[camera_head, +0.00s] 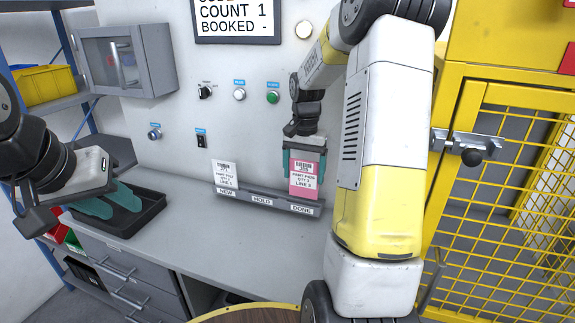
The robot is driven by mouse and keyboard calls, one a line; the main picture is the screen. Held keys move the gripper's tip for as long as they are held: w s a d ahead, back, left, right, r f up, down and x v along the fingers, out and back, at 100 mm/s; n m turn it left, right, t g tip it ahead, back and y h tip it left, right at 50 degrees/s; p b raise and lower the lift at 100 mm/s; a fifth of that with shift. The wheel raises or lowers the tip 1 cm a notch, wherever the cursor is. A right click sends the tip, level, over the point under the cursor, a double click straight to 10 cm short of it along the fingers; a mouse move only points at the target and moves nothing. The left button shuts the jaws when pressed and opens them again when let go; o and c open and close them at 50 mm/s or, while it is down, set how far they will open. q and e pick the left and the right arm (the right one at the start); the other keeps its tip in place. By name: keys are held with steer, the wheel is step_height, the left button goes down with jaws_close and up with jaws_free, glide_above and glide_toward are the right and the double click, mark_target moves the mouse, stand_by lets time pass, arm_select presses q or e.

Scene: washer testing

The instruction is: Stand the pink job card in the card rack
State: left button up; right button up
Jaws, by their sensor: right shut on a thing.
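The pink job card (304,183) is upright in the head view, above the DONE label at the right end of the card rack (262,201). Its lower edge meets the rack's front lip; I cannot tell whether it rests in the slot. My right gripper (304,168) is shut on the card's upper part, with teal fingers pointing down. A white card (225,174) stands in the rack at the NEW end. The HOLD part between them is empty. My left gripper (112,205) is at the left over a black tray, its teal fingers apart and empty.
The black tray (148,215) sits on the grey bench (205,250). Behind the rack is a panel with switches and buttons (239,95). A yellow mesh cage (500,190) stands at the right. The bench in front of the rack is clear.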

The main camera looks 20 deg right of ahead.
mark_target(304, 186)
steer(key=shift+f, duration=2.6)
stand_by(1.6)
steer(key=o, duration=1.3)
step_height(304, 186, up, 8)
steer(key=shift+f, duration=0.1)
